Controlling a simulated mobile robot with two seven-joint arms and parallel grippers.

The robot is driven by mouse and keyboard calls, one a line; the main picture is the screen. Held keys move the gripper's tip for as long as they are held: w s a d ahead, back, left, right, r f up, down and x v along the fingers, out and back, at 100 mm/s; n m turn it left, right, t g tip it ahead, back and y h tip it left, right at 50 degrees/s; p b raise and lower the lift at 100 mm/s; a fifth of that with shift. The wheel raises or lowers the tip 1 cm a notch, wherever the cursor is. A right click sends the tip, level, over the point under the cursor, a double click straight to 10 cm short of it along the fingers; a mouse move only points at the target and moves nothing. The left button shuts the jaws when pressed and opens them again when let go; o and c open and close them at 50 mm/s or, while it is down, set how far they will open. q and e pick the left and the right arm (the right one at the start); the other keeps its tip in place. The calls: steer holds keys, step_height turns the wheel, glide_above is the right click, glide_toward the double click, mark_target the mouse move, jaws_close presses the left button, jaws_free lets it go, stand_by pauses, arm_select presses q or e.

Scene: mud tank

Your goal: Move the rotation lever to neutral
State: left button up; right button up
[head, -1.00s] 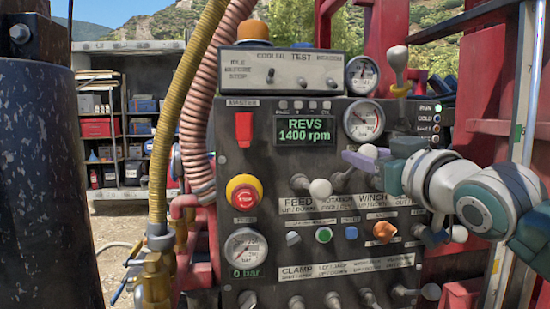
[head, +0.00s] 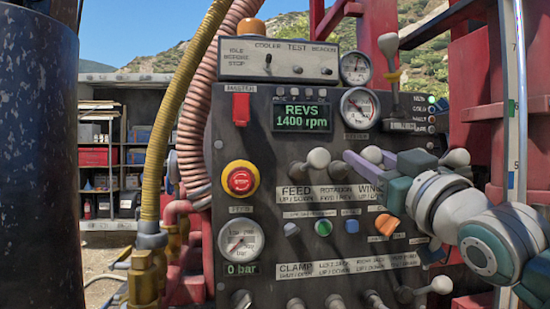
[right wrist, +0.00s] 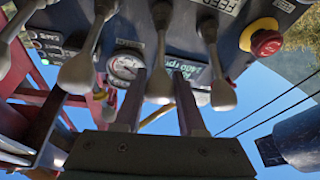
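The rotation lever (head: 372,154) is on the control panel above the ROTATION label. In the head view its pale knob is about level with the feed lever's knob (head: 318,157). My right gripper (head: 376,166) comes in from the right. In the right wrist view, which is upside down, the rotation lever's knob (right wrist: 158,88) lies between the two fingers of my right gripper (right wrist: 159,85), with a narrow gap on each side. The fingers are apart. The lever's base is partly hidden in the head view. My left gripper is not in view.
The feed lever (right wrist: 222,95) and another lever (right wrist: 76,75) stand close on either side of the fingers. A red stop button (head: 240,180) is at the panel's left. More levers (head: 440,285) line the bottom. Hoses (head: 157,130) and red frame bars (head: 480,130) flank the panel.

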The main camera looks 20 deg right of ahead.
steer(key=o, duration=0.4)
steer(key=shift+s+f, duration=0.2)
steer(key=shift+s, duration=0.1)
steer(key=b+v, duration=0.4)
steer(key=v, duration=0.5)
steer(key=shift+s, duration=0.15)
steer(key=shift+a, duration=0.1)
